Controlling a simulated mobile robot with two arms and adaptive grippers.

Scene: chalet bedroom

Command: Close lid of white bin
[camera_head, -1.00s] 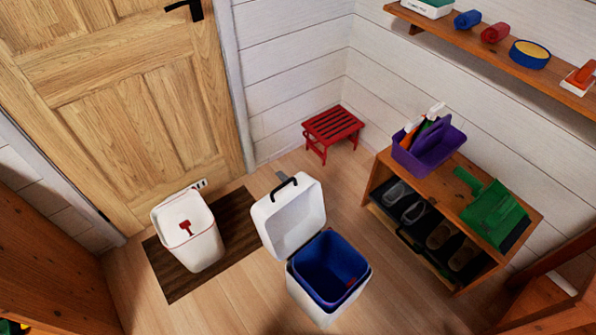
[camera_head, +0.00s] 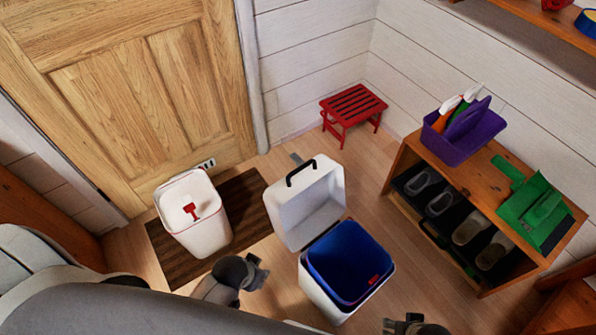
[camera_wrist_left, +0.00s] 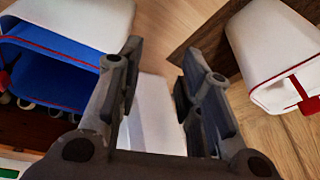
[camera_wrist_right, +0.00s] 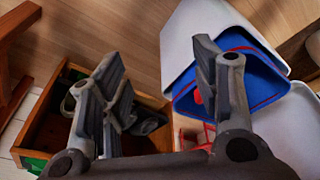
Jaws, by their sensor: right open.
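The white bin (camera_head: 314,290) stands on the floor with a blue liner (camera_head: 345,262) inside. Its white lid (camera_head: 310,207) with a black handle is swung open, leaning up on the side toward the door. My left gripper (camera_head: 258,272) is low, left of the bin and apart from it. In the left wrist view its fingers (camera_wrist_left: 158,75) are spread, and a white panel, probably the lid, shows beyond them. My right gripper (camera_head: 398,324) is right of the bin at the bottom edge. In the right wrist view its fingers (camera_wrist_right: 160,75) are open and empty.
A second white bin (camera_head: 197,228) with a red tab stands on a brown mat (camera_head: 245,205) at left. A wooden shoe rack (camera_head: 440,185) with a purple caddy (camera_head: 465,135) is at right. A red stool (camera_head: 352,106) stands by the wall.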

